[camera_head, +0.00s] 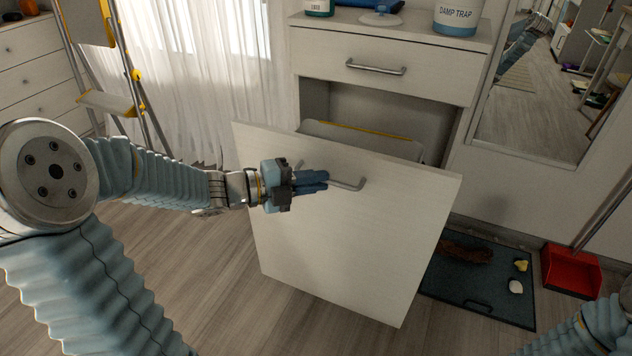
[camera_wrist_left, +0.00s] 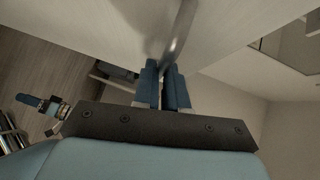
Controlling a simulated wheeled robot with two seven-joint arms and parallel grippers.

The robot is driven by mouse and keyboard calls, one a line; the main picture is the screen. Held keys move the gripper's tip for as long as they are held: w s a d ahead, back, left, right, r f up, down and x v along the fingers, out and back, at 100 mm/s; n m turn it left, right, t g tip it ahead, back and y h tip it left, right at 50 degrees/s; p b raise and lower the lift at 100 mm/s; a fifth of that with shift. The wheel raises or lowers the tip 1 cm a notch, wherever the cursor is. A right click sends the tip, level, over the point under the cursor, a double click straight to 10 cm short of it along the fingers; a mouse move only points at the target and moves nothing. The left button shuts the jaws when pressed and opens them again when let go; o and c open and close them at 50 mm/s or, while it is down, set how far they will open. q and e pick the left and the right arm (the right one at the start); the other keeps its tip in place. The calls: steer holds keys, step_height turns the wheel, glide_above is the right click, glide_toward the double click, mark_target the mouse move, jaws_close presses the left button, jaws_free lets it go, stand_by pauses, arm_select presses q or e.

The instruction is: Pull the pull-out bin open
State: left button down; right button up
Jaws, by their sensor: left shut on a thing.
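The pull-out bin's white front panel (camera_head: 350,250) stands out from the cabinet below the drawer, with its top leaning toward me. Behind its top edge part of a grey bin with a yellow rim (camera_head: 370,137) shows in the opening. My left gripper (camera_head: 326,181) is at the metal bar handle (camera_head: 348,184) of the panel, and its blue fingers cover the handle's left part. In the left wrist view the fingers (camera_wrist_left: 168,88) are shut on the curved handle (camera_wrist_left: 180,35). Only part of my right arm shows at the lower right; its gripper is out of view.
A closed drawer (camera_head: 390,68) sits above the opening, with a damp trap tub (camera_head: 458,17) on top. A dark mat (camera_head: 480,285) and a red dustpan (camera_head: 570,270) lie on the floor at right. A stepladder (camera_head: 105,100) stands at left. Floor before the panel is clear.

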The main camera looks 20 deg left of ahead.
arm_select(q)
steer(key=shift+s+f, duration=0.15)
steer(key=shift+s, duration=0.15)
steer(key=c, duration=1.2)
jaws_free()
steer(key=v, duration=1.3)
steer(key=shift+s+a+p, duration=0.25)
steer(key=shift+s+p, duration=0.05)
steer(key=shift+p, duration=0.1)
